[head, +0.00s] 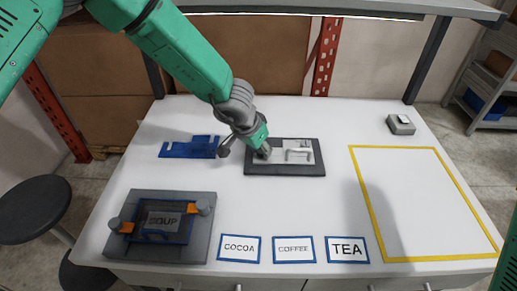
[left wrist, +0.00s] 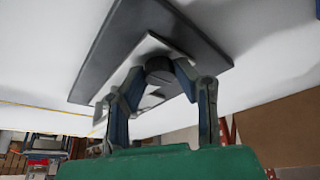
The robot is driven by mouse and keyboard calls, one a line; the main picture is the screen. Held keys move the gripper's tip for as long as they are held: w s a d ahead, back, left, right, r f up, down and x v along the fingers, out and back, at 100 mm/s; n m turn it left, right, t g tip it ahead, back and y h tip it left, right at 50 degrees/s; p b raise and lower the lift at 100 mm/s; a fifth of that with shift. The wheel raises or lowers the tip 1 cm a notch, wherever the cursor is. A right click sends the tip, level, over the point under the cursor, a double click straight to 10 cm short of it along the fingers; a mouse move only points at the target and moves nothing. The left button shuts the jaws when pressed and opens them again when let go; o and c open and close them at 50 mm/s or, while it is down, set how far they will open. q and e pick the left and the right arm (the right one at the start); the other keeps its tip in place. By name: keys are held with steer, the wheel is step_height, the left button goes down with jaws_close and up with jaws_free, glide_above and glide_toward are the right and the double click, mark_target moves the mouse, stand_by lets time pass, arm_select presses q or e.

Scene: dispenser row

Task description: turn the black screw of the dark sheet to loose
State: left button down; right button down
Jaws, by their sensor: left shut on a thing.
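The dark sheet (head: 285,170) lies on the white table near its middle, with a lighter metal plate (head: 299,156) on it. It also shows in the left wrist view (left wrist: 100,62). The black screw (left wrist: 158,66) is a round dark knob on the light plate; in the head view my left gripper hides it. My left gripper (head: 264,150) reaches down at the left part of the plate. In the left wrist view its two fingers (left wrist: 160,76) are shut on the screw, one on each side. My right gripper is not in view.
A blue bracket (head: 190,148) lies left of the sheet. A grey fixture (head: 185,250) with a SOUP label stands front left. COCOA (head: 239,248), COFFEE (head: 294,249) and TEA (head: 347,249) cards lie in front. A yellow outline (head: 372,200) and small grey box (head: 400,125) are right.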

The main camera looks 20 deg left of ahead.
arm_select(q)
steer(key=shift+w+a, duration=0.15)
steer(key=shift+a, duration=0.2)
steer(key=shift+d+r, duration=0.15)
steer(key=shift+d, duration=0.45)
steer(key=shift+w+a, duration=0.1)
steer(key=shift+a, duration=0.25)
steer(key=shift+d, duration=0.1)
steer(key=c, duration=1.5)
jaws_free()
steer(key=shift+d, duration=0.1)
steer(key=shift+o, duration=1.2)
